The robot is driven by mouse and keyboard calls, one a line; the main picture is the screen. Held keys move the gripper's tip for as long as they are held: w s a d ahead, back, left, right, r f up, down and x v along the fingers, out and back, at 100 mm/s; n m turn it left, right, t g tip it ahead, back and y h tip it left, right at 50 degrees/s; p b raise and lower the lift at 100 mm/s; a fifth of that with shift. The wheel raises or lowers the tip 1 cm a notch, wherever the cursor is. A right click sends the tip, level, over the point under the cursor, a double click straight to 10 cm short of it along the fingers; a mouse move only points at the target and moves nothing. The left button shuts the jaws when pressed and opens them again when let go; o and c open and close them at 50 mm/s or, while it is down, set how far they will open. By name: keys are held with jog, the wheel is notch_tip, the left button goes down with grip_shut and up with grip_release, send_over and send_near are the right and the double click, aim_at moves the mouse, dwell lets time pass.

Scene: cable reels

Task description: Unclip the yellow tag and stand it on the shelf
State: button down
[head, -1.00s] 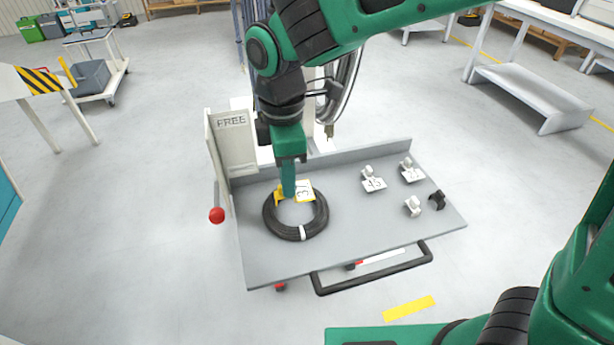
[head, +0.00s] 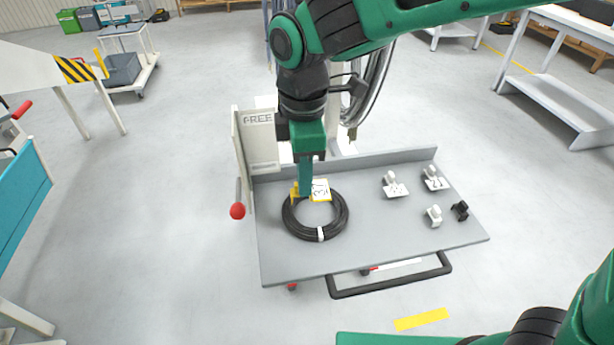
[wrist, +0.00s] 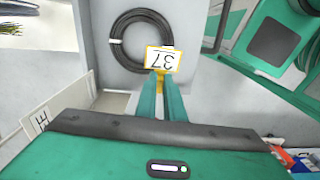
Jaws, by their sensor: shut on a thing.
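The yellow tag (head: 320,190), with a white face, is at the back edge of a black cable coil (head: 316,226). My gripper (head: 304,190) points down and is shut on the tag's yellow clip part, which the fingers partly hide. In the wrist view my gripper (wrist: 160,82) meets the tag's lower edge. I cannot tell whether the clip still grips the coil. The coil lies flat on a grey deck (head: 370,240). I cannot tell which surface is the shelf.
Several small clips, white (head: 395,186) and black (head: 460,210), stand on the deck's right. A "FREE" panel (head: 258,145) rises at its left, near a red-knobbed lever (head: 237,211). A black handle (head: 390,283) runs along the front. A white bench (head: 560,112) stands right.

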jog(key=shift+r, duration=1.15)
